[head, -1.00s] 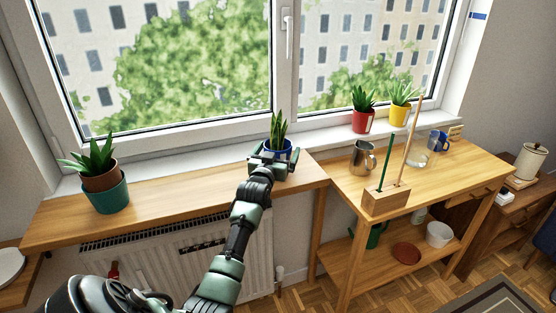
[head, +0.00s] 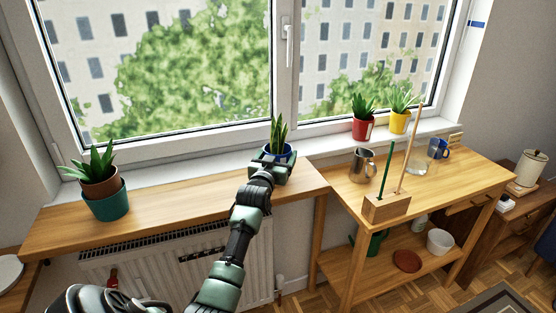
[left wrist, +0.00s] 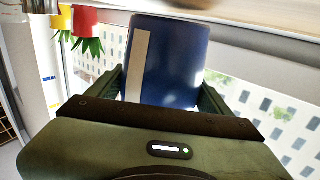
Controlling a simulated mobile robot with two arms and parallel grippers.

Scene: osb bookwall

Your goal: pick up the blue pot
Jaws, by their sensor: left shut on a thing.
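The blue pot (head: 278,151) with a spiky green plant is at the window, at the back edge of the wooden shelf, in the head view. My left gripper (head: 271,164) is shut on it, with its fingers on either side and partly hiding the pot. In the left wrist view the blue pot (left wrist: 168,62) fills the space between the two dark fingers and shows a pale vertical stripe. I cannot tell whether its base touches the surface below. My right gripper is not in view.
A teal pot (head: 109,204) with a plant stands at the shelf's (head: 190,205) left. Red (head: 362,130) and yellow (head: 399,122) pots stand on the sill at right. The side table holds a metal jug (head: 363,166) and a wooden block (head: 386,207) with upright sticks. The shelf between the teal and blue pots is clear.

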